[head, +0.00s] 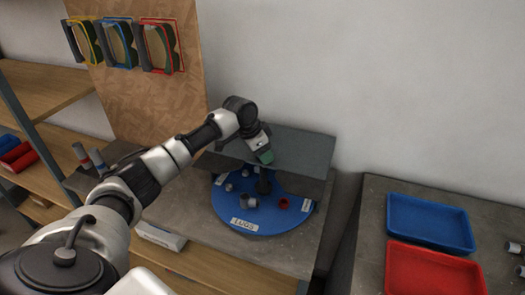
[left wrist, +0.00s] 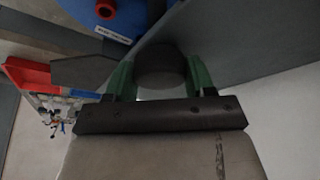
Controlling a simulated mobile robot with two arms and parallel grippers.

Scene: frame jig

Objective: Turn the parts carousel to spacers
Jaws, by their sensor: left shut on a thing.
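The parts carousel (head: 275,222) is a blue disc on a grey bench, partly hidden under a grey cover (head: 300,150). A white label reading LUGS (head: 244,224) faces the front. Other labels at its left (head: 221,180) and right (head: 307,205) are too small to read. Grey parts (head: 250,201) and a red part (head: 283,203) sit on the disc. My left gripper (head: 265,156) has green fingers on both sides of a dark round knob (left wrist: 160,68) in the left wrist view and is shut on it. My right gripper is not in view.
The grey cover stands close around my left gripper. A blue tray (head: 430,222) and a red tray (head: 435,272) lie on a bench at the right. Coloured frames (head: 160,45) hang on a wooden board behind. Shelves stand at the left.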

